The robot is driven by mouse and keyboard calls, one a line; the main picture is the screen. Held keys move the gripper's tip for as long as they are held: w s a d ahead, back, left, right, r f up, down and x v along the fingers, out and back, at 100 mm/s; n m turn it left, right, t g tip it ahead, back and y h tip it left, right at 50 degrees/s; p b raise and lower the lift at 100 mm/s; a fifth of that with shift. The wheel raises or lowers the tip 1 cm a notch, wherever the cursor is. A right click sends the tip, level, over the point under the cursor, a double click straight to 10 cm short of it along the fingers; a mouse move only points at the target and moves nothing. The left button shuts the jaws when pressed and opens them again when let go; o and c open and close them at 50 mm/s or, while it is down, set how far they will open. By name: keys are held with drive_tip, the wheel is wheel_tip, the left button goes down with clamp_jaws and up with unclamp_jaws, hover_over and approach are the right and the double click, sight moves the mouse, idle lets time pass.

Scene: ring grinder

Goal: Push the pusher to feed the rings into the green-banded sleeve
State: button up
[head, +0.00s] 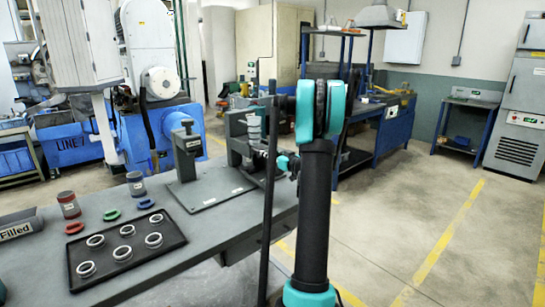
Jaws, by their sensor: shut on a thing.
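My gripper (285,163) shows only in small part, behind the dark upright pole and my arm, at the right side of a dark grey fixture on the bench. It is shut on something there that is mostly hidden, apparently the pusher. The fixture has a grey base plate (212,190), a left post (185,148) and a right block (236,140) with a metal cylinder (253,128). I cannot make out a green band on any sleeve. Several silver rings lie in a black tray (107,249) at the front of the bench.
A red-banded sleeve (68,205) and a blue-banded sleeve (136,184) stand on the grey bench (215,232). Red (75,227), green (111,215) and blue (145,204) rings lie beside the tray. A block marked "Filled" (17,228) is at left. Floor at right is clear.

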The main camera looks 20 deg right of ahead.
drive_tip(key=shift+v, duration=1.8)
drive_tip(key=o, duration=1.1)
drive_tip(key=shift+s+d, duration=0.1)
drive_tip(key=v, duration=0.5)
